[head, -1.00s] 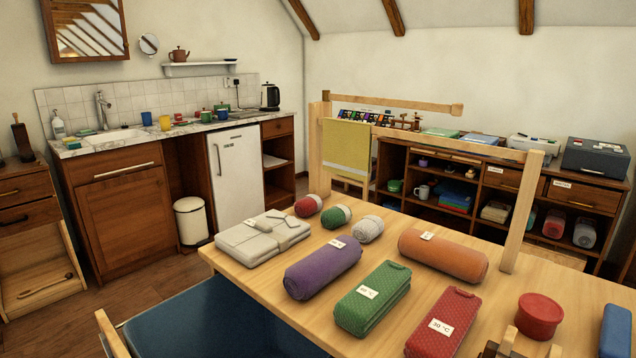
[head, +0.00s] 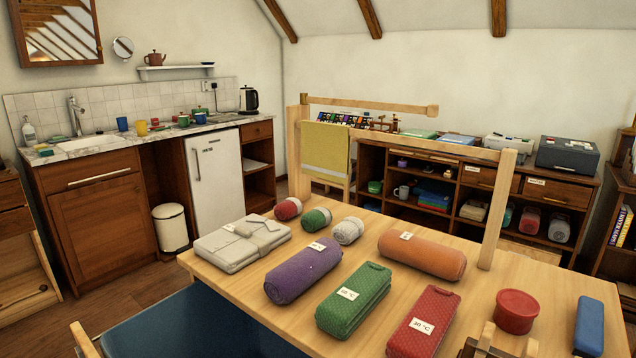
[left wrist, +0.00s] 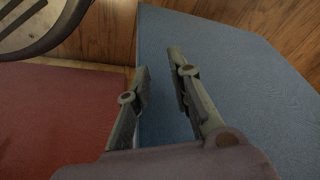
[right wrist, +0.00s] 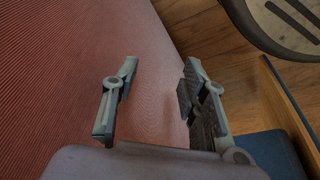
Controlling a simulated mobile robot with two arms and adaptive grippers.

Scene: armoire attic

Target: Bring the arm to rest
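My left gripper (left wrist: 160,85) shows in the left wrist view with its two fingers apart and nothing between them. A blue padded surface and a red surface lie beyond it. My right gripper (right wrist: 158,85) shows in the right wrist view, also with its fingers apart and empty, over a red ribbed surface (right wrist: 60,60). Neither gripper shows in the head view.
A wooden table (head: 400,290) holds a purple roll (head: 303,271), a green bundle (head: 353,300), a red bundle (head: 423,320), an orange roll (head: 422,255) and a red tub (head: 516,311). A blue seat (head: 200,325) stands before it. A white bin (head: 170,229) stands farther back.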

